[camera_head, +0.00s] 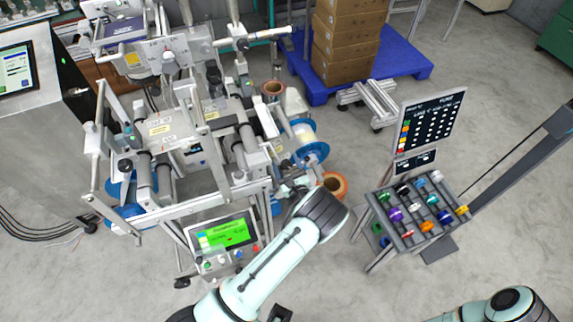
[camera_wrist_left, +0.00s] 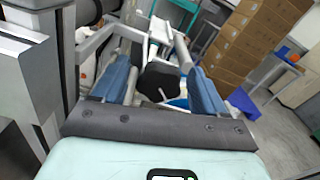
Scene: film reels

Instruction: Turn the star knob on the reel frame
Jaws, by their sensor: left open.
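The reel frame (camera_head: 168,206) is the large metal machine with rollers and blue reels at the left of the head view. The black star knob (camera_wrist_left: 160,82) shows in the left wrist view, with its lobed face towards the camera. My left gripper (camera_wrist_left: 157,72) is open, with one blue finger on each side of the knob. I cannot tell whether the fingers touch it. In the head view my left gripper (camera_head: 287,190) is at the right side of the reel frame, largely hidden by my wrist. My right arm shows at the bottom right, but its gripper is out of view.
A small control panel with a green screen (camera_head: 228,232) is on the frame's near side. An orange-rimmed reel (camera_head: 334,186) is close to my left wrist. A rack of colored spools (camera_head: 425,212) stands at the right. Cartons (camera_head: 345,45) rest on a blue pallet (camera_head: 405,62) behind.

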